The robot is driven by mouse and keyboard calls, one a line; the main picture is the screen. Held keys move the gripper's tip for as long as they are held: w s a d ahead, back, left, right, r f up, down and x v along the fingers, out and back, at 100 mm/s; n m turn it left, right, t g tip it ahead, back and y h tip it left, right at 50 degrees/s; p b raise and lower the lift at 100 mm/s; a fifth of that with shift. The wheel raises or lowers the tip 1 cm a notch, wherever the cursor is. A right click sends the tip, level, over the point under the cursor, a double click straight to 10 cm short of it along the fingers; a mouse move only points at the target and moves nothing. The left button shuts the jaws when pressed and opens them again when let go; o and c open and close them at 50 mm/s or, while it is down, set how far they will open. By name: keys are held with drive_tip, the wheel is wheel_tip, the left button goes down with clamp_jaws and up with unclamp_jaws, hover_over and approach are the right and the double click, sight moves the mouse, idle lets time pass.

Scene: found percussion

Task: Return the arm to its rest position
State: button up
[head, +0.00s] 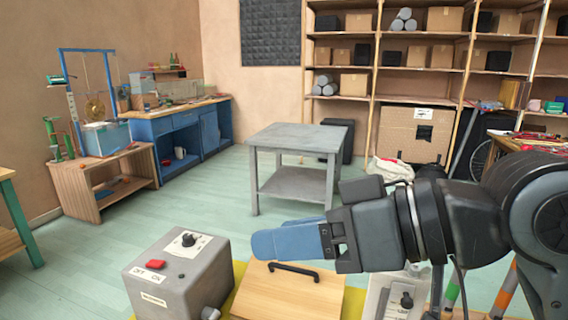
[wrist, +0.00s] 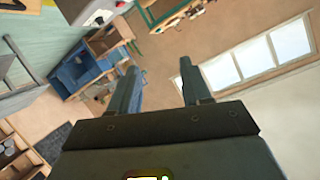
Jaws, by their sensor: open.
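My gripper (head: 291,241) reaches in from the right in the head view, raised in front of the grey table and pointing left. Its blue fingers overlap in this view. In the wrist view, the two fingers of my gripper (wrist: 157,85) stand apart with nothing between them. The wrist view is tilted and shows the room, a window and the wall behind the fingers. My arm (head: 440,220) extends from the right edge of the head view.
Below my gripper are a grey switch box (head: 178,275) with a red switch and a wooden box (head: 290,295) with a black handle. A grey table (head: 296,138) stands behind. A blue workbench (head: 190,130) and low wooden cabinet (head: 104,180) are left. Open floor lies between.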

drive_tip(key=s+d+f+m+t+h, duration=0.5)
drive_tip(key=f+m+t, duration=0.1)
drive_tip(key=f+m, duration=0.25)
drive_tip(key=s+d+f+m+t+h, duration=0.45)
drive_tip(key=f+m, duration=0.25)
drive_tip(key=f, duration=0.3)
drive_tip(key=s+d+f+n+h, duration=0.1)
drive_tip(key=s+d, duration=0.4)
drive_tip(key=s, duration=0.6)
drive_tip(key=s+d+f+n+h, duration=0.2)
drive_tip(key=s+d+n, duration=0.3)
drive_tip(key=s, duration=0.5)
drive_tip(key=shift+s+d+f+g, duration=0.35)
drive_tip(key=shift+d+f+g, duration=0.05)
drive_tip(key=shift+d+g, duration=0.1)
